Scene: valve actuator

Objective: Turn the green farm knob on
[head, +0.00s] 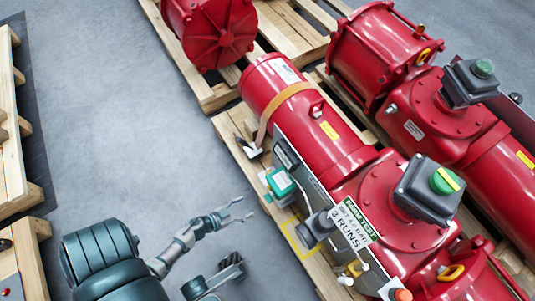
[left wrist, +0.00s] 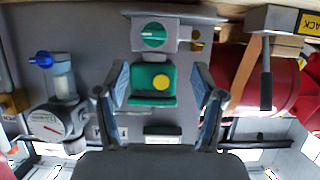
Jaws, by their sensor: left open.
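A round green knob with a yellow bar (head: 445,180) sits on a dark box on the red actuator in the head view. A smaller green box (head: 281,182) is on the actuator's near side. In the left wrist view a round green knob with a pale line (left wrist: 153,35) is on a grey box. Below it is a green block with a yellow disc (left wrist: 160,83). I cannot tell for sure which knob is the farm knob. My left gripper (head: 238,232) is open and empty, apart from the actuator. In its wrist view the fingers (left wrist: 160,90) flank the green block, without visible contact.
A white sign (head: 350,225) hangs on the actuator beside a grey cylindrical part (head: 315,228). An orange strap (head: 280,108) crosses the red cylinder. Another red actuator (head: 425,110) stands behind. A gauge (left wrist: 48,124) is at left in the wrist view. Grey floor (head: 120,130) is clear at left.

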